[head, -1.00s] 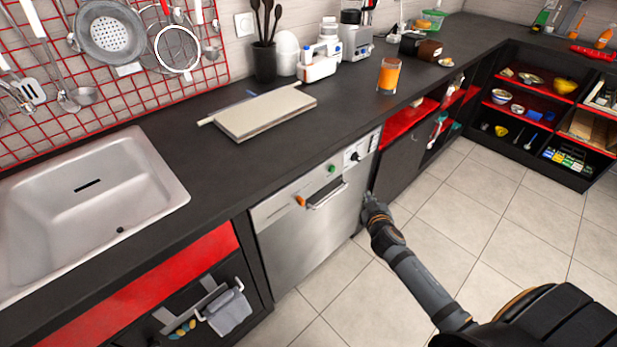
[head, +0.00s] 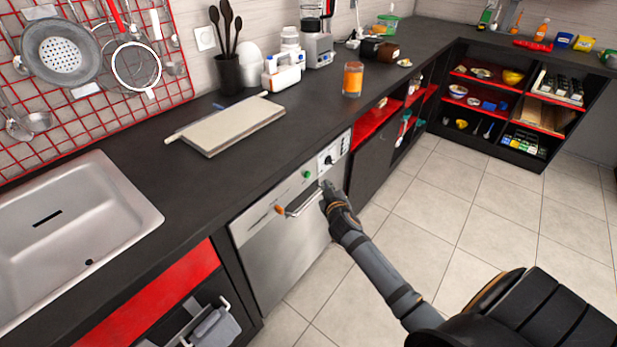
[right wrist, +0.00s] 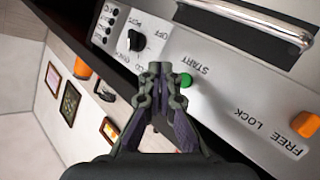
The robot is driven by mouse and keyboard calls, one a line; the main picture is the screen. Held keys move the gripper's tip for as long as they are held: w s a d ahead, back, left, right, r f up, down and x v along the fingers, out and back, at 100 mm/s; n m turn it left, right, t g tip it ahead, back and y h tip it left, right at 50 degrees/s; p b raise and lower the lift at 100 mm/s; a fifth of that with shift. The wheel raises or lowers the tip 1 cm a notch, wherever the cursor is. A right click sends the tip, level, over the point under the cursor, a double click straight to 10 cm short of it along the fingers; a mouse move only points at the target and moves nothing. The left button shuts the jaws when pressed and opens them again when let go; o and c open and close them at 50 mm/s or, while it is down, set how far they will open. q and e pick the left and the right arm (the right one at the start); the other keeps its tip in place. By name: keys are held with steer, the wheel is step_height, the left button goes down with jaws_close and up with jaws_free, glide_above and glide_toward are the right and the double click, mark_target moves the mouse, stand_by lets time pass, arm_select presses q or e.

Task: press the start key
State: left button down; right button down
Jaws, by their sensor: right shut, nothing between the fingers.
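The start key is a green round button (right wrist: 185,80) on the dishwasher's silver control panel, beside the word START in the right wrist view. In the head view the green key (head: 307,174) sits left of the black dial (head: 328,160). My right gripper (head: 326,186) is shut and empty, in front of the panel near the handle's right end. In the right wrist view its fingertips (right wrist: 160,68) appear just beside the green key, between it and the dial (right wrist: 135,40). I cannot tell whether they touch the panel. My left gripper is not in view.
The dishwasher door has a bar handle (head: 305,202) and an orange lock tab (head: 280,209), labelled FREE and LOCK in the wrist view. A cutting board (head: 225,128) and a glass of orange drink (head: 352,80) stand on the counter above. The tiled floor is clear.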

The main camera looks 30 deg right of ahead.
mark_target(307, 175)
steer(key=shift+w+a+b, duration=0.1)
steer(key=shift+w+a, duration=0.15)
steer(key=shift+w, duration=0.35)
steer(key=shift+w+a+b, duration=0.15)
steer(key=shift+w+a, duration=0.1)
steer(key=shift+w, duration=0.35)
steer(key=shift+w+a+b, duration=0.1)
steer(key=shift+w+a, duration=0.15)
steer(key=shift+w, duration=0.35)
steer(key=shift+w, duration=0.15)
steer(key=shift+w+a, duration=0.15)
steer(key=shift+w, duration=0.1)
steer(key=shift+w+a, duration=0.2)
steer(key=shift+w, duration=0.25)
stand_by(1.8)
steer(key=shift+s+r, duration=0.1)
steer(key=shift+s+d, duration=0.35)
steer(key=shift+s, duration=0.4)
